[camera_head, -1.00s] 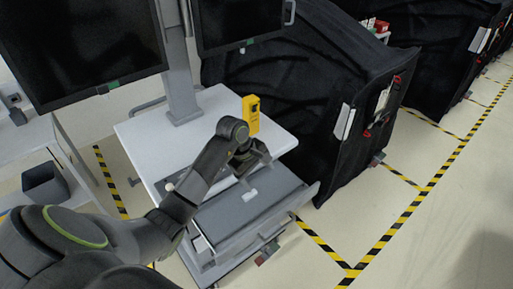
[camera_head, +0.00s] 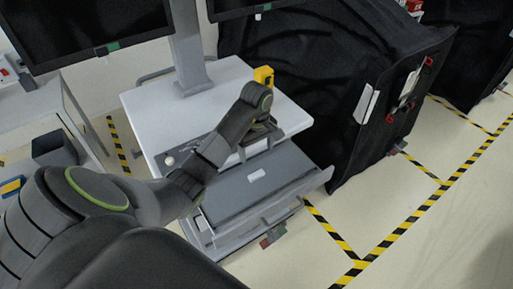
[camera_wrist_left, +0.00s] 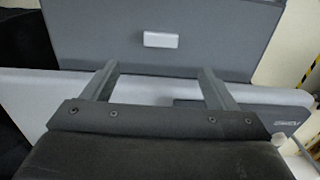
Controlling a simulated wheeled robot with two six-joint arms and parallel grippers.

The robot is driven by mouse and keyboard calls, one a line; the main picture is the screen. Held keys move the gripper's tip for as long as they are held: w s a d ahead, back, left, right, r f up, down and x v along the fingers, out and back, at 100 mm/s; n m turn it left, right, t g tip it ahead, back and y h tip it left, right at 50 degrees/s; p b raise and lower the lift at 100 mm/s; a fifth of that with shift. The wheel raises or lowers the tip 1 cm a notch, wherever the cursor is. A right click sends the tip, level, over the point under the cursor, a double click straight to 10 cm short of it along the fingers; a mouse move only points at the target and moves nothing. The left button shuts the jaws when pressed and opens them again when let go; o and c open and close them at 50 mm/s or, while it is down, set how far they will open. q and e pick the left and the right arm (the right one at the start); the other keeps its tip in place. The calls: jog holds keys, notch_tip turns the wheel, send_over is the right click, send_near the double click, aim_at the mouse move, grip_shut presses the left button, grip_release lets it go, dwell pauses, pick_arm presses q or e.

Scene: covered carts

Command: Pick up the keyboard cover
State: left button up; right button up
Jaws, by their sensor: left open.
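The keyboard cover (camera_head: 232,190) is a grey flat panel on the pulled-out front drawer of the cart. A small white block (camera_head: 256,175) sits on its top. In the left wrist view the cover (camera_wrist_left: 215,55) fills the upper middle, with the white block (camera_wrist_left: 160,40) beyond the fingertips. My left gripper (camera_head: 262,141) is open and empty. It is above the cart, behind the white block in the head view and apart from it. Its spread fingers show in the left wrist view (camera_wrist_left: 160,76). My right gripper is not in view.
The cart's white top (camera_head: 150,105) carries a monitor column (camera_head: 187,50) and a yellow box (camera_head: 263,76) close to my left wrist. A black-covered cart (camera_head: 320,70) stands at the right. A black bin (camera_head: 55,150) is at the left. Striped floor (camera_head: 450,210) at the right is open.

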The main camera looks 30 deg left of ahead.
aim_at(256, 173)
pick_arm(q)
notch_tip(256, 173, down, 8)
jog(key=b, duration=0.7)
jog(key=shift+s+f, duration=0.1)
jog(key=shift+f, duration=0.15)
jog(key=shift+f+p, duration=0.3)
jog(key=shift+f, duration=1.05)
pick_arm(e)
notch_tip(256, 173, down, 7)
pick_arm(q)
jog(key=c, duration=1.1)
jog(key=o, duration=0.3)
jog(key=shift+c, duration=0.8)
jog(key=shift+r, duration=0.1)
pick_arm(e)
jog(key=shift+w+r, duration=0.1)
